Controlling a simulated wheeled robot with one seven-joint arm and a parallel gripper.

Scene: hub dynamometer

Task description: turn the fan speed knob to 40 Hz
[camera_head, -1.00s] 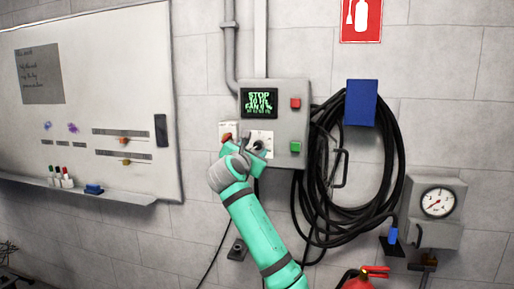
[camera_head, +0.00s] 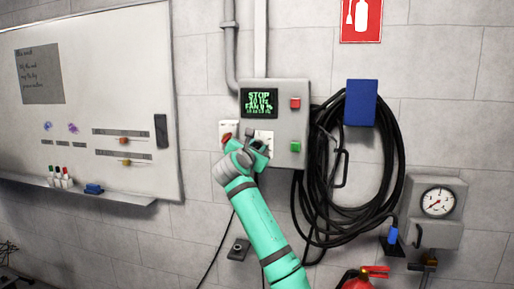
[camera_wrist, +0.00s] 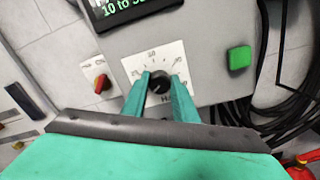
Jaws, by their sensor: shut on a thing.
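The fan speed knob (camera_wrist: 160,82) is black and round, on a white scale plate (camera_wrist: 137,68) on the front of the grey control box (camera_head: 299,118). In the wrist view my gripper (camera_wrist: 160,85) has its two teal fingers on either side of the knob, shut on it. In the head view my gripper (camera_head: 262,146) is at the lower left of the box and largely hides the knob. The exact knob pointer angle is hard to tell.
A red button (camera_head: 295,103) and a green button (camera_head: 295,147) are at the box's right. A red rotary switch (camera_wrist: 101,84) is left of the knob. A coiled black hose (camera_head: 393,165) hangs to the right. A whiteboard (camera_head: 100,75) is at the left.

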